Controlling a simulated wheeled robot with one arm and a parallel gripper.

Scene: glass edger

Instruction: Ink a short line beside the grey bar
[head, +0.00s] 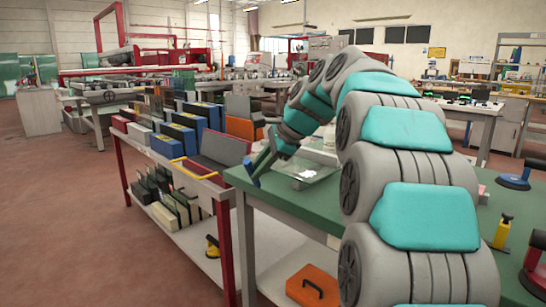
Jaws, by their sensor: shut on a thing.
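My gripper (258,166) is at the end of my teal and grey arm, low over the left edge of the green table (294,205). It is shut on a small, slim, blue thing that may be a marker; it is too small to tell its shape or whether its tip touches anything. To the right of the gripper, a clear glass sheet (322,178) lies on the table, with a white patch (307,174) on it. I cannot make out a grey bar; my arm hides part of the table. No ink line can be told.
A red-framed rack (222,240) with colored boxes stands left of the table. A blue suction cup (513,181), a yellow-handled tool (502,232) and another suction cup (535,272) are on the right. An orange case (313,286) lies on the lower shelf.

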